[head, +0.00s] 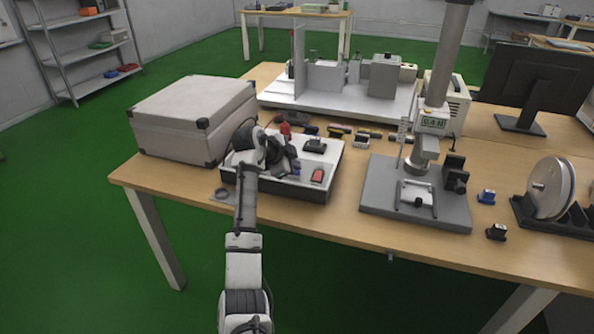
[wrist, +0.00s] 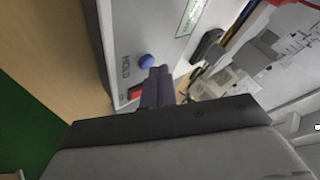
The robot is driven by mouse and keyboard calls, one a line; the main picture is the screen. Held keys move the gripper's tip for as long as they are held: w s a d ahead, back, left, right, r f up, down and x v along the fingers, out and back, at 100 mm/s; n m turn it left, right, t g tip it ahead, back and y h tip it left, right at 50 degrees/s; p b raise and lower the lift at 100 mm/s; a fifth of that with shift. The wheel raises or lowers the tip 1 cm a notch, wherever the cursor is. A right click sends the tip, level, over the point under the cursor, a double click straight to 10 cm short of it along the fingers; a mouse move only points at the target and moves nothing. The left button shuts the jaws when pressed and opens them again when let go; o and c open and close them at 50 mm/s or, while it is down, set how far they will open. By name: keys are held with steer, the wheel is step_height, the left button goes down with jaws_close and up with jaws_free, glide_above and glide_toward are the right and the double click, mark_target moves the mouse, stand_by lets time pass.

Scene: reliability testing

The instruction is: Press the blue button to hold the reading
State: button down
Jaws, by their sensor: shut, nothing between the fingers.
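The blue button (wrist: 146,61) is a small round dome on a light panel in the wrist view, beside the printed word HOLD (wrist: 126,68). My gripper (wrist: 160,71) is shut and empty, its dark fingertips just beside the button in the picture. I cannot tell whether they touch it. In the head view my gripper (head: 292,165) is low over the white-topped instrument (head: 337,158), near a small blue spot (head: 297,167) that looks like the button. A red switch (head: 317,175) is on the same panel; it also shows in the wrist view (wrist: 136,92), partly hidden by the fingers.
A grey case (head: 190,115) stands left of the instrument. A test stand with a grey base (head: 440,212) stands to the right. Several small tools lie behind the instrument, before a large grey fixture (head: 345,112). The table's front edge is close.

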steer(key=shift+r, duration=0.6)
step_height(320, 180, up, 6)
steer(key=p, duration=0.4)
